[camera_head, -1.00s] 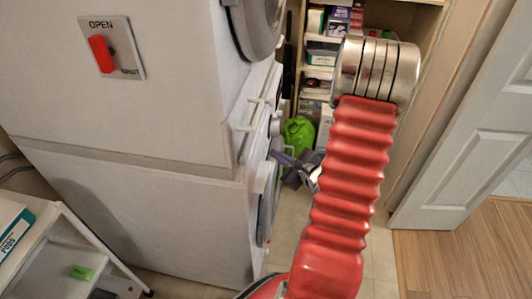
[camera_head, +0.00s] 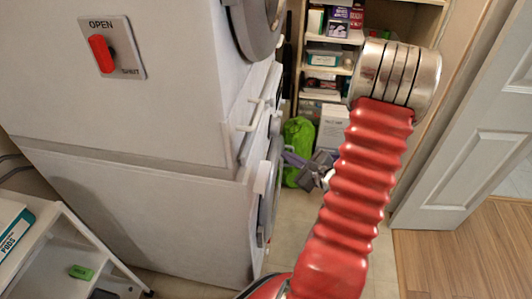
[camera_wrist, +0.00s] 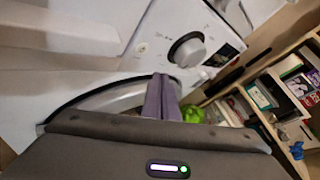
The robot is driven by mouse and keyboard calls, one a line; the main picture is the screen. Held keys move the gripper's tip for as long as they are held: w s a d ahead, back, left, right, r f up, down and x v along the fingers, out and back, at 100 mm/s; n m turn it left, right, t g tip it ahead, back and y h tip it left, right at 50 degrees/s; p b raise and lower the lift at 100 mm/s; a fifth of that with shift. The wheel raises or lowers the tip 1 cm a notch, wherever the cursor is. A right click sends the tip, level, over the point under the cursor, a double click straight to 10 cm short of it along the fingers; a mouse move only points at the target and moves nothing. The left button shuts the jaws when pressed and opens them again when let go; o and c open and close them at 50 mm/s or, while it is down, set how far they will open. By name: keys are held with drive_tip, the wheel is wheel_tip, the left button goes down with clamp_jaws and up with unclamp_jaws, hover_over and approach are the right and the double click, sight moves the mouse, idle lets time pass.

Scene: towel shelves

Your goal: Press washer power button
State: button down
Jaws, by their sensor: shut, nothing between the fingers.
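The white washer (camera_head: 150,220) is the lower of two stacked machines at the left, its front seen edge-on in the head view. In the wrist view its panel (camera_wrist: 165,30) is tilted, with a large round knob (camera_wrist: 187,50), a dark display to the right of it and a small round mark (camera_wrist: 142,47) to the left. I cannot tell which part is the power button. My gripper (camera_head: 290,157) has purple fingers, shut and empty, pointing at the washer front. In the wrist view the fingertips (camera_wrist: 161,80) appear below the panel, over the door area, seemingly apart from it.
A red OPEN/SHUT lever (camera_head: 102,54) is on the upper machine's side. Shelves with boxes (camera_head: 328,55) and a green bag (camera_head: 298,150) stand behind. A white door (camera_head: 465,130) is at the right. A low shelf unit (camera_head: 60,245) is at the left front.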

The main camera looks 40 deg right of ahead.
drive_tip(key=shift+s+d, duration=0.7)
drive_tip(key=shift+s, duration=0.2)
drive_tip(key=shift+s, duration=0.1)
